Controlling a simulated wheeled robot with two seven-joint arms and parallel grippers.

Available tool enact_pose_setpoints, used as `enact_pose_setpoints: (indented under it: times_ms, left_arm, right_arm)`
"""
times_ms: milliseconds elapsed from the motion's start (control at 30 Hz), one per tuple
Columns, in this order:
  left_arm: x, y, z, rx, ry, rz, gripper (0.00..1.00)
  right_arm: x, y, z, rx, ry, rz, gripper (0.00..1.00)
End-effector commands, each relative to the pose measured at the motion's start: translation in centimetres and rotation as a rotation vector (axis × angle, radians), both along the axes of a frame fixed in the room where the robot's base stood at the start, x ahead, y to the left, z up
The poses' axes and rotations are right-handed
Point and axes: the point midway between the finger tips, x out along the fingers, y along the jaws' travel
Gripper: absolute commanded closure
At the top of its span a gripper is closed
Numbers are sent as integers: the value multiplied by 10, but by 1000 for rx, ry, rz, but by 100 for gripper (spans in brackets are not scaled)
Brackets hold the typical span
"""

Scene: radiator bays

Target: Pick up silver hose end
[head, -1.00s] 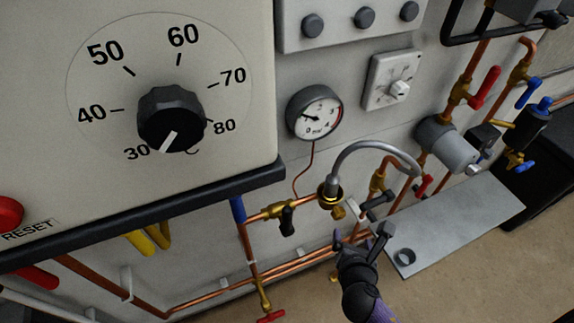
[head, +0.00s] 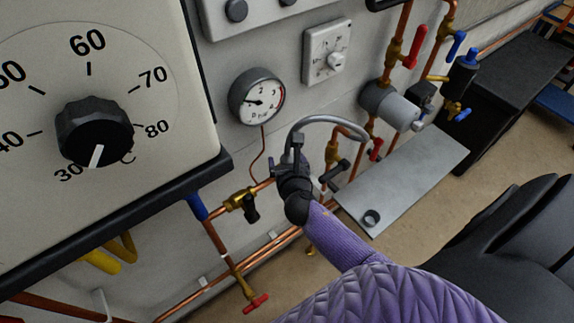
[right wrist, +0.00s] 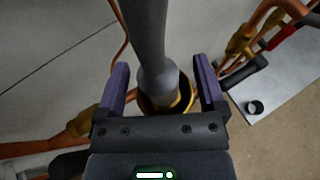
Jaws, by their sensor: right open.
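The silver hose (head: 318,121) arches in the head view from a brass fitting on the copper pipe over to the right, where its far end meets the valve area. In the right wrist view the hose (right wrist: 149,40) runs down into the brass fitting (right wrist: 180,92). My right gripper (head: 289,163) is at the fitting end of the hose and hides most of that end in the head view. In the right wrist view my right gripper (right wrist: 160,75) is open, with one finger on each side of the hose and gaps left on both sides. My left gripper is not in view.
A pressure gauge (head: 257,97) is on the wall above the gripper. A brass valve with a black handle (head: 240,203) is close on the left. A grey shelf plate (head: 410,175) with a small dark ring (head: 372,218) extends at the right. The boiler panel (head: 150,215) juts out at the left.

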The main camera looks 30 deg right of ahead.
Motion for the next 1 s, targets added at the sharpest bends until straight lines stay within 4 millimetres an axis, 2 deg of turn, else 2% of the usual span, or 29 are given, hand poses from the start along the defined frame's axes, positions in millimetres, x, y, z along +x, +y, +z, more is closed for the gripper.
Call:
enact_pose_setpoints:
  times_ms: [33,67,433,767,867,1000]
  left_arm:
    - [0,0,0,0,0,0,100]
    - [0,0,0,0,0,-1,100]
    - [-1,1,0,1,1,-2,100]
    - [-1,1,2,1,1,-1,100]
    - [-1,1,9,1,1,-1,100]
    - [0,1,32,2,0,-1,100]
  right_arm:
    - [0,0,0,0,0,0,15]
    - [0,0,0,0,0,0,22]
    - [0,0,0,1,0,0,100]
    - [0,0,2,0,-1,0,100]
    - [0,0,12,1,-2,-1,100]
    - [0,0,45,0,-3,0,100]
